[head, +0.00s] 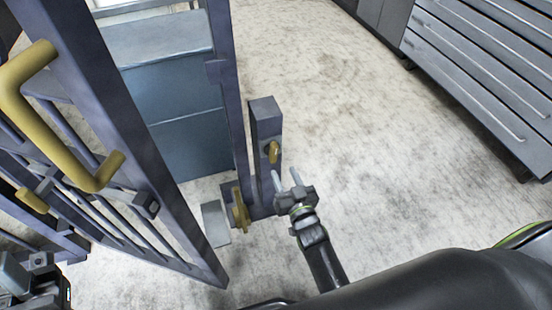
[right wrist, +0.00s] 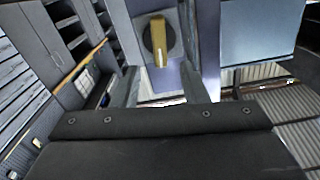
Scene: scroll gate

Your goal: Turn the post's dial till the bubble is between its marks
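A short grey-purple post (head: 264,115) stands beside the gate frame. A yellow knob (head: 273,152) sits on its face; in the right wrist view the knob (right wrist: 158,42) is on a dark round base, its bar upright in the picture. I cannot tell which is the dial, and I make out no bubble or marks. My right gripper (head: 284,180) is open and empty just below the knob, its fingers spread and apart from it. My left gripper (head: 36,282) is partly in view at the lower left; its fingers are unclear.
A barred gate (head: 150,165) with a big yellow handle (head: 28,95) fills the left. A blue-grey cabinet (head: 180,120) stands behind it. A grey drawer unit (head: 480,70) stands at the upper right. The floor between post and drawers is clear.

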